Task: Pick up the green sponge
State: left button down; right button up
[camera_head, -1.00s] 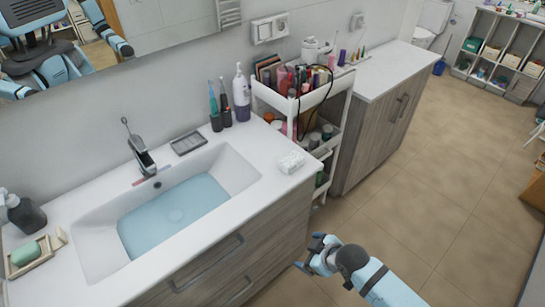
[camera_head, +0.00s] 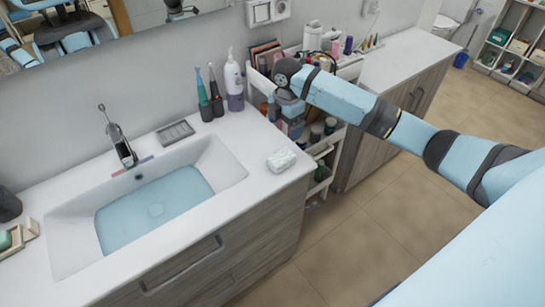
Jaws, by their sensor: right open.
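A green block (camera_head: 5,240) shows at the left edge of the picture, on a small wooden tray (camera_head: 30,231). It is cut off by the frame, and I cannot tell whether it is the sponge or a soap. No other clear green sponge shows. My right gripper (camera_head: 284,115) points down at the near end of the white cosmetics cart (camera_head: 258,83), far to the right of the green block. It is open, and its arm hides much of the cart's top tray. What lies between or below its fingers is hard to make out. My left gripper is not in view.
The sink (camera_head: 150,205) holds water. A soap dish (camera_head: 175,132), toothbrushes and a pump bottle (camera_head: 234,82) stand behind the sink. Floor (camera_head: 355,245) is free in front.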

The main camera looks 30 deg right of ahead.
aim_at(282, 156)
notch_tip(282, 156, down, 8)
jog(key=shift+f+p, duration=0.1)
jog(key=shift+p, duration=0.3)
jog(key=shift+s+a+f+p, duration=0.1)
jog(key=shift+a+f+p, duration=0.1)
jog(key=shift+f, duration=0.7)
jog(key=shift+s+a+f+p, duration=0.1)
jog(key=shift+a+f+p, duration=0.1)
jog(key=shift+f, duration=0.65)
jog(key=shift+a+f+p, duration=0.1)
jog(key=shift+f+p, duration=0.1)
jog(key=shift+f, duration=0.7)
jog(key=c, duration=1)
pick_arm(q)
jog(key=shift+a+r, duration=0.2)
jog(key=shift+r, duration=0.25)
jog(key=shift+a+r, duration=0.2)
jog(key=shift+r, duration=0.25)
pick_arm(e)
jog(key=shift+r, duration=0.1)
